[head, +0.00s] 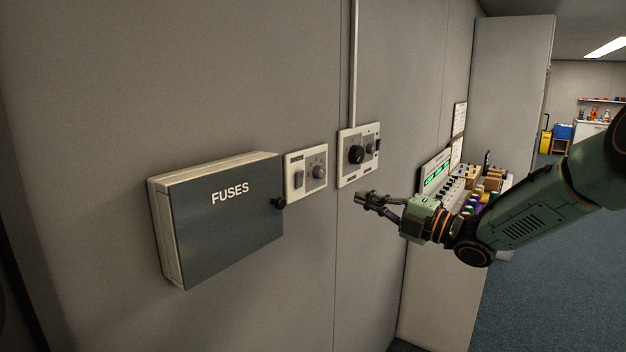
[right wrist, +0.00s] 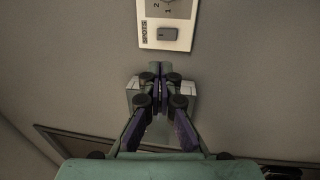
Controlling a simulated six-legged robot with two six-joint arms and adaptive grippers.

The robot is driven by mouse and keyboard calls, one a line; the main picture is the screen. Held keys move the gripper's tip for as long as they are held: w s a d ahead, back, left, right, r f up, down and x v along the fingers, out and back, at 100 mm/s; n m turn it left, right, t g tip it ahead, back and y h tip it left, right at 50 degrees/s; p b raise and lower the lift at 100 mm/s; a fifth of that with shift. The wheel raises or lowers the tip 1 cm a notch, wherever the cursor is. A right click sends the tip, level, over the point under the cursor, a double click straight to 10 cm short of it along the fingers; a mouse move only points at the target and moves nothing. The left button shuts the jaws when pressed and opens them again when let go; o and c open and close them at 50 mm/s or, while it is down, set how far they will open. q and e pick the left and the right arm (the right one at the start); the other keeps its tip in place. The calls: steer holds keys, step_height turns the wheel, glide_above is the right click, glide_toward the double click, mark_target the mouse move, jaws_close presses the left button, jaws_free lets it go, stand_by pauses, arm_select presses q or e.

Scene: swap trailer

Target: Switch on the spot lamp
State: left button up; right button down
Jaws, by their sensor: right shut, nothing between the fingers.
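A pale switch plate (head: 291,195) is on the wall just right of the fuse box, with a grey rocker switch (head: 299,180) on its left and a round knob (head: 319,171) on its right. In the right wrist view a plate (right wrist: 183,46) marked SPOTS, with a rocker (right wrist: 167,34) and part of a numbered dial, lies beyond my fingertips; its layout matches that plate. My right gripper (head: 360,197) is shut and empty, right of and lower than the plate in the head view. In the wrist view its fingers (right wrist: 160,72) are together, apart from the rocker. My left gripper is out of view.
The fuse box (head: 225,240) juts from the wall, with a black knob (head: 279,202) at its right edge. A second plate (head: 344,178) with a big black knob is right of the switch plate. A cluttered control desk (head: 470,195) stands behind my right arm. Open floor (head: 550,270) lies right.

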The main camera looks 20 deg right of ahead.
steer(key=shift+w+a, duration=0.1)
steer(key=p, duration=0.3)
glide_toward(301, 174)
steer(key=x, duration=0.5)
steer(key=shift+x, duration=1)
steer(key=shift+f, duration=0.15)
